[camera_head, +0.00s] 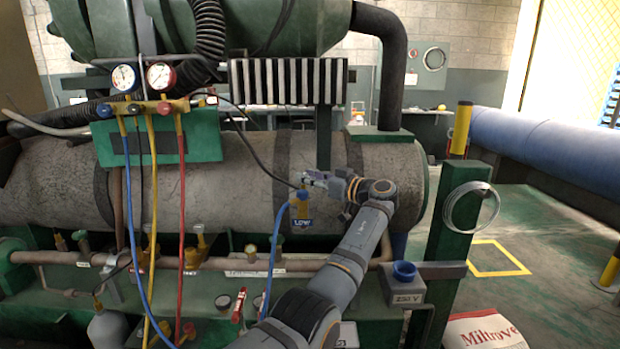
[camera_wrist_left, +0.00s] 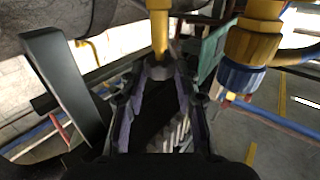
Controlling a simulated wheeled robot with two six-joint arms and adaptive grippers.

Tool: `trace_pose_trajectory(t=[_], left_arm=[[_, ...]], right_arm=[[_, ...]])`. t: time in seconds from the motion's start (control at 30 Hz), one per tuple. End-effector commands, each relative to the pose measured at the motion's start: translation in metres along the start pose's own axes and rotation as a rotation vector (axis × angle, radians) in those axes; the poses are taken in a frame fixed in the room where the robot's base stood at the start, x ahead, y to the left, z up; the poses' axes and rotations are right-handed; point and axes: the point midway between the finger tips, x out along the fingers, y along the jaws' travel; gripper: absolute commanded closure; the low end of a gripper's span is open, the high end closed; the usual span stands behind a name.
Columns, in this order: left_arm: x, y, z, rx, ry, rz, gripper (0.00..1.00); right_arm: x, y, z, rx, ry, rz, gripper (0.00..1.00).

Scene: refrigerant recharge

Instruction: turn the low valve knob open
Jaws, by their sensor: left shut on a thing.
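The low-side brass fitting (camera_head: 300,207) stands on the big grey cylinder beside a label reading LOW (camera_head: 303,223). A blue hose joins it. My left gripper (camera_head: 314,179) is just above and to the right of this fitting. In the left wrist view my left gripper (camera_wrist_left: 160,72) is shut on a narrow brass stem (camera_wrist_left: 160,35) that comes down from a wider brass part. I cannot tell whether this stem is the low valve knob. A brass body with a blue collar (camera_wrist_left: 243,76) is to the right, apart from the fingers. My right gripper is not in view.
A gauge manifold (camera_head: 145,108) with blue, yellow and red hoses hangs at the left. A black hose passes behind my gripper. A grey box marked 250 V (camera_head: 404,290) and a green post (camera_head: 455,230) are right of my arm. Floor is free beyond the post.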

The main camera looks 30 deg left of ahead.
Motion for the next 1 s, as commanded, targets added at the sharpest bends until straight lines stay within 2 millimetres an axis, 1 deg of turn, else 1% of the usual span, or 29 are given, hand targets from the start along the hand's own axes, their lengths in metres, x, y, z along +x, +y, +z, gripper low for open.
trace_pose_trajectory(t=[0.07,0.1,0.23,0.47,0.57,0.67,0.9,1.0], left_arm=[[0.001,0.000,0.000,0.000,-0.001,-0.001,1.00],[0.001,0.000,0.000,0.000,-0.001,-0.001,0.64],[0.000,0.000,0.000,0.000,0.000,-0.001,0.46],[0.000,0.000,0.000,0.000,0.000,0.000,0.46],[-0.003,0.000,0.000,0.000,-0.001,0.001,0.46],[-0.017,0.001,0.001,0.000,-0.002,0.003,0.46],[-0.075,0.001,0.001,0.001,-0.002,0.004,0.46],[-0.096,0.001,0.001,0.001,-0.001,0.003,0.46]], right_arm=[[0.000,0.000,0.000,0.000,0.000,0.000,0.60],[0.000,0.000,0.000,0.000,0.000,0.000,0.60],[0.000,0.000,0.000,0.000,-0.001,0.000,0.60],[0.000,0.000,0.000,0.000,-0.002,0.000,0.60],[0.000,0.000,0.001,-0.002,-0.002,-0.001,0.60],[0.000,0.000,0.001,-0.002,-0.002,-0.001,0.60],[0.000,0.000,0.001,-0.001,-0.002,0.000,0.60],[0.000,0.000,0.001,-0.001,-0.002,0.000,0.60]])
